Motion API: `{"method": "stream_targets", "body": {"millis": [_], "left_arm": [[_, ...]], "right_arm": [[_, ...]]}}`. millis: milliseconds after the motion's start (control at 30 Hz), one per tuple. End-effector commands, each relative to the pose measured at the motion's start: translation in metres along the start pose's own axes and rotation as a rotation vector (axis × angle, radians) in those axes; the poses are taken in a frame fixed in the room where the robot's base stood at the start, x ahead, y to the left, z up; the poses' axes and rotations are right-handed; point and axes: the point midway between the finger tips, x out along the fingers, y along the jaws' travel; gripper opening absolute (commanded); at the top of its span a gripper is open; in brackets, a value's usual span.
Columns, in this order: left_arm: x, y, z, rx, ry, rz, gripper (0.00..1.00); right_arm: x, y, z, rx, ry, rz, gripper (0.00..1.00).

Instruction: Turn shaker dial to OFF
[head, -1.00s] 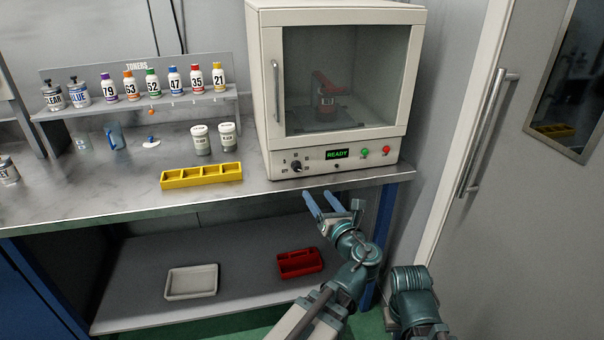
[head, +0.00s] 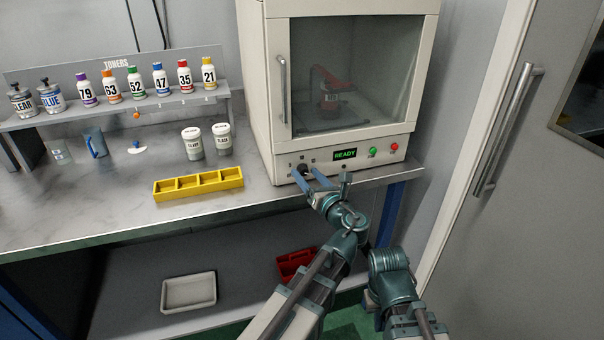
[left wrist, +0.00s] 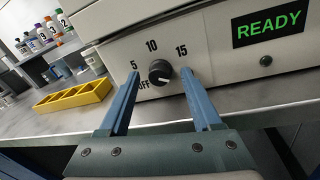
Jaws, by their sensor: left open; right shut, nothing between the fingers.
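The shaker (head: 340,75) is a cream cabinet with a glass door at the back of the bench. Its black dial (left wrist: 160,72) sits on the front panel, with the marks OFF, 5, 10 and 15 around it. I cannot read its pointer for certain. The dial shows partly in the head view (head: 302,169). My left gripper (left wrist: 158,74) is open, with one blue finger on each side of the dial; I cannot tell whether they touch it. It also shows in the head view (head: 309,176). My right arm shows at the lower right, but its fingers are not visible.
The shaker's display (head: 345,155) reads READY, beside a green button (head: 373,152) and a red button (head: 394,147). A yellow tray (head: 199,184) and two white jars (head: 193,143) stand left. Toner bottles line a rack (head: 215,94). A door handle (head: 508,128) is at right.

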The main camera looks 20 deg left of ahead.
Motion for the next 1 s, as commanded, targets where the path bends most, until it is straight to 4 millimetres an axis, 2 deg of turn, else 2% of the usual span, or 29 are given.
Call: {"method": "stream_targets", "body": {"millis": [133,400,500,767,1000], "left_arm": [[-0.0001,0.0002,-0.0001,0.000,0.000,0.000,0.64],[-0.0002,0.0003,-0.0001,0.000,0.000,0.000,0.15],[-0.0002,0.0004,-0.0001,0.000,0.000,0.000,0.00],[-0.0002,0.0005,0.0002,-0.009,0.001,0.000,0.00],[-0.0002,0.0010,0.0014,-0.102,0.015,-0.003,0.00]], "right_arm": [[0.0000,0.0001,0.0001,0.000,0.000,0.000,0.00],[0.0000,0.0001,0.0000,0.000,0.000,0.000,0.00],[0.0000,0.0001,0.0000,0.000,0.000,0.000,0.00],[-0.0006,0.0001,0.0001,0.000,0.000,0.000,0.00],[-0.0050,0.0005,0.0003,0.000,0.000,0.000,0.00]]}}
